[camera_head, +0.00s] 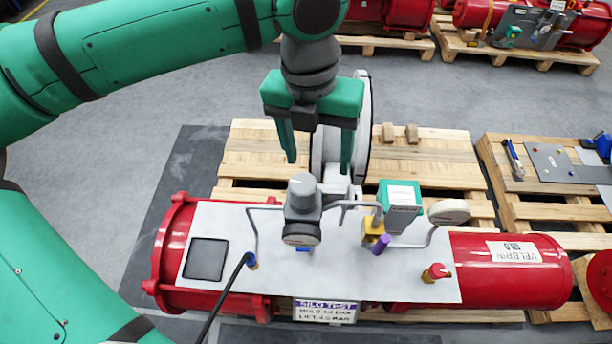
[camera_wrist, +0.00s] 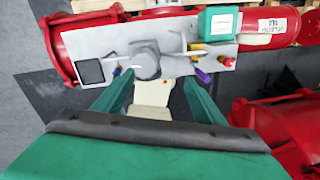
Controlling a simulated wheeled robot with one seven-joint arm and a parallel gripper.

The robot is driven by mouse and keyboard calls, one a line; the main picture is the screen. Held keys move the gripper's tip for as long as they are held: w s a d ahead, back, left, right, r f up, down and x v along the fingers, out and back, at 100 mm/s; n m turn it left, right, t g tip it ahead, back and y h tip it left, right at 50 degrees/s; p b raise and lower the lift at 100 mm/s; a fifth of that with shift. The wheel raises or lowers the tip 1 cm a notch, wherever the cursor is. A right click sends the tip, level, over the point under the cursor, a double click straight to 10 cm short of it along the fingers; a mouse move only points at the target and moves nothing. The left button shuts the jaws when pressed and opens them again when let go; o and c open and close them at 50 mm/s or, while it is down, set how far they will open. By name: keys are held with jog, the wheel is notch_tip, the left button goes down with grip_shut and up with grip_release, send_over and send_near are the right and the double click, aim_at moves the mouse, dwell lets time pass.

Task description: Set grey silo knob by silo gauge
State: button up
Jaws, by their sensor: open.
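The grey knob (camera_head: 302,187) tops a darker grey regulator body on the white plate of the red actuator (camera_head: 175,255). In the wrist view the knob (camera_wrist: 146,58) is seen nearly end-on. A round white-rimmed gauge (camera_head: 449,211) stands on a bent pipe to the right; its dial reading cannot be made out. A label (camera_head: 325,311) reading "SILO TEST" with bar values is on the front edge. My gripper (camera_head: 319,166) is open and empty, fingers pointing down, above and slightly behind the knob, not visibly touching it. The fingers also show in the wrist view (camera_wrist: 157,80).
A teal box (camera_head: 400,195), a yellow fitting with a purple knob (camera_head: 381,244) and a red knob (camera_head: 436,272) crowd the plate's right half. Bent pipes flank the regulator. A wooden pallet (camera_head: 425,160) lies behind; another pallet with tools is at right.

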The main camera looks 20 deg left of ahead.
aim_at(304, 181)
jog(key=shift+a+r+n+y, duration=0.1)
jog(key=shift+a+n+y, duration=0.3)
jog(key=shift+a, duration=0.75)
jog(key=shift+a+f, duration=0.1)
jog(key=shift+f, duration=0.15)
notch_tip(304, 181, down, 10)
jog(key=shift+f, duration=0.15)
jog(key=c, duration=1.1)
